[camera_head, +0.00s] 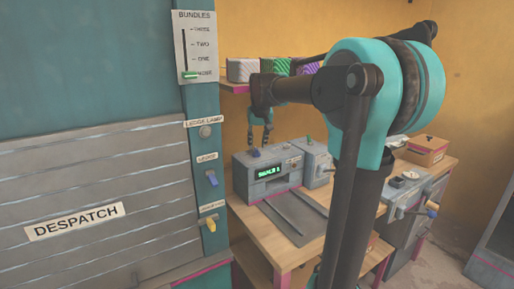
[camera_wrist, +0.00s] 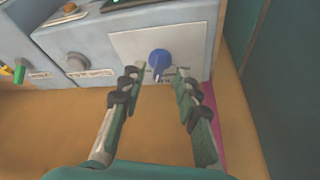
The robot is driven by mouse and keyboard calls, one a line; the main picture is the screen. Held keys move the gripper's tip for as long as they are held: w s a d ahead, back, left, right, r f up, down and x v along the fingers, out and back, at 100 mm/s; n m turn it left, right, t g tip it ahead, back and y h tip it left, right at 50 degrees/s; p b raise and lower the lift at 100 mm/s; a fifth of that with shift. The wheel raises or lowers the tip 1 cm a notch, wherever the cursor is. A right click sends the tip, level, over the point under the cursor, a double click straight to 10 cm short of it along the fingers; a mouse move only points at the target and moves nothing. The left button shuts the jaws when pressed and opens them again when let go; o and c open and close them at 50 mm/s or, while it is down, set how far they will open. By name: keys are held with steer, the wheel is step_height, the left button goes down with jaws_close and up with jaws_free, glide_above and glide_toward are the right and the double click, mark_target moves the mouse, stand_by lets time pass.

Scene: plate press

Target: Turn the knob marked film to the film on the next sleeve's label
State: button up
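In the wrist view a blue knob (camera_wrist: 159,60) stands on a pale plate with small marks around it, on the front of a grey machine. I cannot read its marking or its setting. My gripper (camera_wrist: 160,73) is open, with one finger on each side below the knob; I cannot tell whether either touches it. In the head view my gripper (camera_head: 260,145) hangs over the grey machine (camera_head: 241,177), which has a lit green display (camera_head: 269,174) with text too small to read surely. No sleeve label is readable.
Beside the blue knob are a grey round knob (camera_wrist: 76,62) and a green one (camera_wrist: 19,73). In the head view a shelf (camera_head: 234,87) holds patterned packs (camera_head: 276,66).

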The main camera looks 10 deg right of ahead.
steer(key=shift+v, duration=2.15)
steer(key=shift+s, duration=0.15)
steer(key=t, duration=0.5)
glide_toward(256, 148)
steer(key=x, duration=0.8)
steer(key=shift+f, duration=0.25)
steer(key=shift+c, duration=0.3)
jaws_close()
